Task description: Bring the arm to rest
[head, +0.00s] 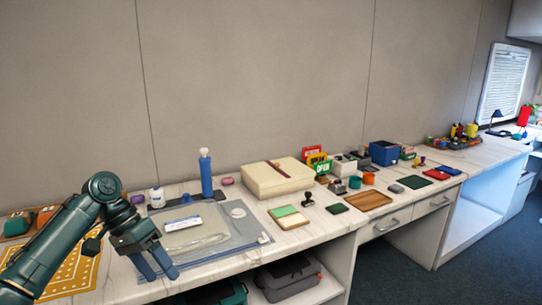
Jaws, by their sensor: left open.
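My left arm comes in from the lower left. Its green gripper (158,270) is open and empty, with its blue fingers pointing down over the counter (125,280) near the front edge. It is at the left side of a grey mat (240,242). My right gripper is not in view.
On the mat lie a clear bag (195,243) and a white label (183,223). Behind stands a blue bottle (206,175). A cream box (276,179), a wooden tray (368,201) and several small items fill the counter rightward. A yellow patterned cloth (75,272) lies left.

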